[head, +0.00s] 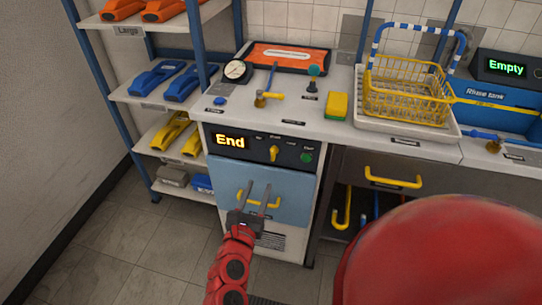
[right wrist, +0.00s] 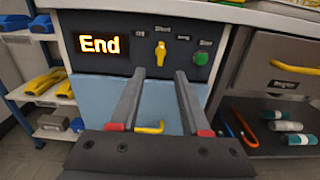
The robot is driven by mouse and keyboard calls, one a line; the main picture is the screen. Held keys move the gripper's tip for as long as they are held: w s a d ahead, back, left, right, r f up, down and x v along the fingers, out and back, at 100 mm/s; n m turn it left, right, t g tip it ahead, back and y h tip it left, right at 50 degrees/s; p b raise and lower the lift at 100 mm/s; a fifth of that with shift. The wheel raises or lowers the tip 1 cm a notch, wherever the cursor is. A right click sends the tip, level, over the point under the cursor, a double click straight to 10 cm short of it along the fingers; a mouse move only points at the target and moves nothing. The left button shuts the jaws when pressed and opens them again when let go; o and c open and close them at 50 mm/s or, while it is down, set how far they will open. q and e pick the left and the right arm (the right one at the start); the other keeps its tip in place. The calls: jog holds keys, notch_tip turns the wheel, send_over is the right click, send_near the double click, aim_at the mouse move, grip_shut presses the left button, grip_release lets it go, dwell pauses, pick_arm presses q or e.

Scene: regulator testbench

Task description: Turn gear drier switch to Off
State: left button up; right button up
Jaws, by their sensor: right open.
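The gear drier is a cabinet with a dark control panel (head: 239,148) and a light blue door (head: 225,175) with a yellow handle. Its display (head: 230,141) reads "End". The yellow rotary switch (head: 274,153) sits mid-panel and looks roughly upright. It also shows in the right wrist view (right wrist: 161,53); the small labels above it are hard to read. A green button (head: 306,157) is right of the switch. My right gripper (head: 257,186) is open and empty, in front of the door and below the switch. In the right wrist view its fingertips (right wrist: 160,73) point toward the switch, apart from it. My left gripper is not in view.
The counter above holds a gauge (head: 236,71), a yellow-green sponge (head: 336,106) and a yellow basket (head: 405,92) on a tray. A shelf rack (head: 146,95) stands left. A drawer with a yellow handle (head: 393,178) is right. A large red shape covers the lower right.

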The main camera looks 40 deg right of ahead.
aim_at(272, 153)
jog(key=p+x, duration=0.1)
jog(key=x, duration=1.2)
jog(key=shift+w+d, duration=0.15)
jog(key=shift+d, duration=0.3)
grip_shut()
